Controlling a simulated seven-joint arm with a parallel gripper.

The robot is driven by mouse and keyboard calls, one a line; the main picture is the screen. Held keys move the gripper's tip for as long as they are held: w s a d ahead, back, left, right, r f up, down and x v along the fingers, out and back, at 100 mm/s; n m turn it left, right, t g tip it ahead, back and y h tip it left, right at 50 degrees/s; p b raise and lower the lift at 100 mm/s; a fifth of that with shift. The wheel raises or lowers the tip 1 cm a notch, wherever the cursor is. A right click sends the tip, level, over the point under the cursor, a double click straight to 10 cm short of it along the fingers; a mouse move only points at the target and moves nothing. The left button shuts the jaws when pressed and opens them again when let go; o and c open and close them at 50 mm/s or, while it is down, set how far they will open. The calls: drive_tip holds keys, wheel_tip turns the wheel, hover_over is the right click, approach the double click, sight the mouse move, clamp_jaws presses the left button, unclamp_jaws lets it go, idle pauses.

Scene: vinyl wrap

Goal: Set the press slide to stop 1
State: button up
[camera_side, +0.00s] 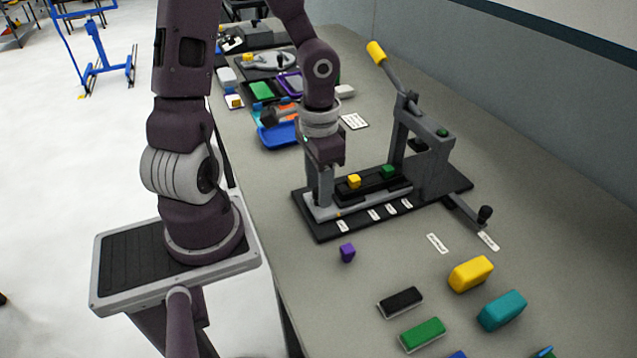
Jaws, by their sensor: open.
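The press is a grey frame (432,160) with a raised lever ending in a yellow grip (376,52). It stands on a black base plate (312,229). A light grey slide rail (350,207) runs along the base. A black slide (383,187) sits there with a yellow block (354,181) and a green block (388,171) on it. My gripper (320,199) points down at the left end of the slide, open, its fingers low by the rail. Whether it touches the slide cannot be told. Several small white labels (375,214) line the front; their text is unreadable.
A purple block (347,253) lies in front of the base. A crank knob (485,213) sticks out at right. Yellow (470,273) and teal (502,310) blocks and black (400,302) and green (422,334) pads lie nearer. Trays and tools crowd the bench behind.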

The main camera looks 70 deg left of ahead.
clamp_jaws()
drive_tip(key=shift+w, duration=0.1)
idle(1.2)
